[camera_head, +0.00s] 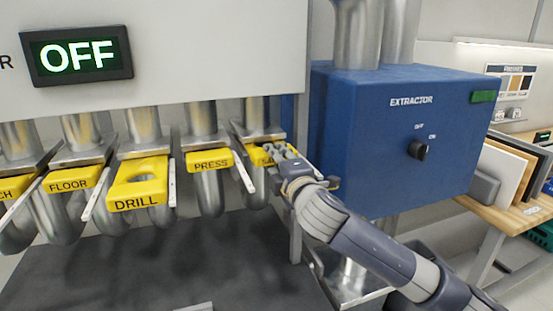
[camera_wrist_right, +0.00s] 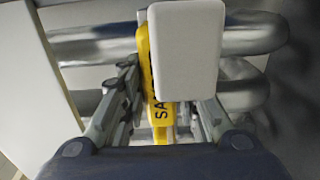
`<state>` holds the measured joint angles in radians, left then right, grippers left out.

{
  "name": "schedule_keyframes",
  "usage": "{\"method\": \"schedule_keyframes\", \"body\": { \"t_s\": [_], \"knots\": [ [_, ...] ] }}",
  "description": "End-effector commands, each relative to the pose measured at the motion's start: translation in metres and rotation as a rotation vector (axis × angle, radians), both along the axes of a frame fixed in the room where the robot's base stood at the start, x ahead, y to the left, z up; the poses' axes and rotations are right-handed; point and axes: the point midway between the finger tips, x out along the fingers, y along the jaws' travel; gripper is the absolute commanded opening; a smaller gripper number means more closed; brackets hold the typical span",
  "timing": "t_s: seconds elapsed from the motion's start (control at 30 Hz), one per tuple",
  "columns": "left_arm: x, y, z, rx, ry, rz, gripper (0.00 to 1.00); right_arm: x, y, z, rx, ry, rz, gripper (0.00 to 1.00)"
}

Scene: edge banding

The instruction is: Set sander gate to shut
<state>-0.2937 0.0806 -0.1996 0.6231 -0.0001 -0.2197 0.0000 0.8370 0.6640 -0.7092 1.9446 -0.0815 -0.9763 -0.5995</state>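The yellow sander gate (camera_head: 260,155) is at the right end of the row of gates under the grey panel. My right gripper covers most of it in the head view. In the right wrist view its yellow plate, lettered "SA" (camera_wrist_right: 158,105), stands edge-up between my right fingers. My right gripper (camera_head: 284,160) reaches in from the right. Its fingers (camera_wrist_right: 165,115) are apart, one on each side of the plate, with gaps visible. A pale block hides part of the plate in the wrist view. How far the gate is slid is hidden. My left gripper is out of view.
Yellow gates PRESS (camera_head: 209,161), DRILL (camera_head: 138,185) and FLOOR (camera_head: 70,180) stand in a row to the left; DRILL sticks out furthest. The blue extractor (camera_head: 400,130) is to the right, beside my right arm. A display (camera_head: 78,56) reads OFF.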

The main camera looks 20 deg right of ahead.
Motion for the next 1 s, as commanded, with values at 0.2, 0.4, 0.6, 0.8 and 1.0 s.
{"method": "schedule_keyframes", "body": {
  "t_s": [0.2,0.4,0.6,0.8,1.0],
  "knots": [
    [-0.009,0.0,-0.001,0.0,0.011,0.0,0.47,0.0,0.0,-0.001,0.0,0.0,0.0,0.47],
    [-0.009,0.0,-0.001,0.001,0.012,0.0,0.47,-0.001,0.0,0.0,-0.001,-0.001,0.0,0.47],
    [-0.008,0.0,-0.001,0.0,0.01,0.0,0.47,-0.019,-0.001,0.0,-0.001,-0.001,0.001,0.47],
    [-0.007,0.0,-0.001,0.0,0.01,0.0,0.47,-0.057,-0.002,-0.001,-0.002,0.0,0.001,0.47],
    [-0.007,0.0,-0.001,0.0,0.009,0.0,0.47,-0.093,-0.003,-0.001,-0.002,0.001,0.002,0.47]
  ]
}}
